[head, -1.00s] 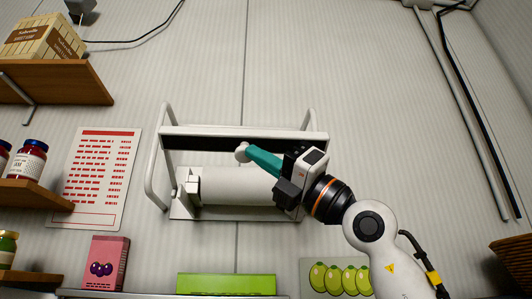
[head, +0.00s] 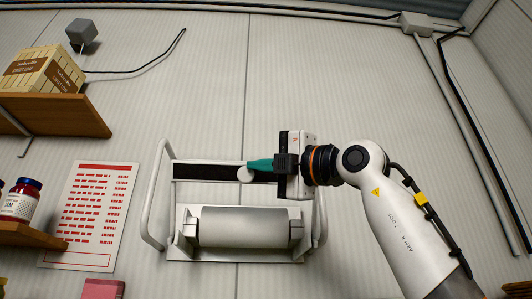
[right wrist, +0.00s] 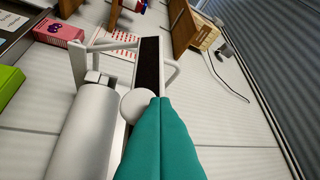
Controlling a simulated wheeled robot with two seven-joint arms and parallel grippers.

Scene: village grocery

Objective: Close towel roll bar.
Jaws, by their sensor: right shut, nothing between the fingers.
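The towel roll holder (head: 178,250) is on the wall, with a pale roll (head: 243,227) lying across it. It also shows in the right wrist view, where the roll (right wrist: 83,130) is at the left. The bar (head: 208,171), a long piece with a dark face and pale edges, spans above the roll, with a visible gap between them. A round white knob (head: 245,174) sits at its middle. My right gripper (head: 252,166) is shut, with teal fingers and nothing between them. Its tips are at the knob, also in the right wrist view (right wrist: 160,100); contact is unclear. The bar's right end is hidden.
White tubular side rails (head: 157,195) flank the holder. A red-and-white notice (head: 90,215) hangs to its left. Wooden shelves (head: 50,115) with a carton (head: 45,67) and a jar (head: 20,200) are farther left. The wall above the holder is clear.

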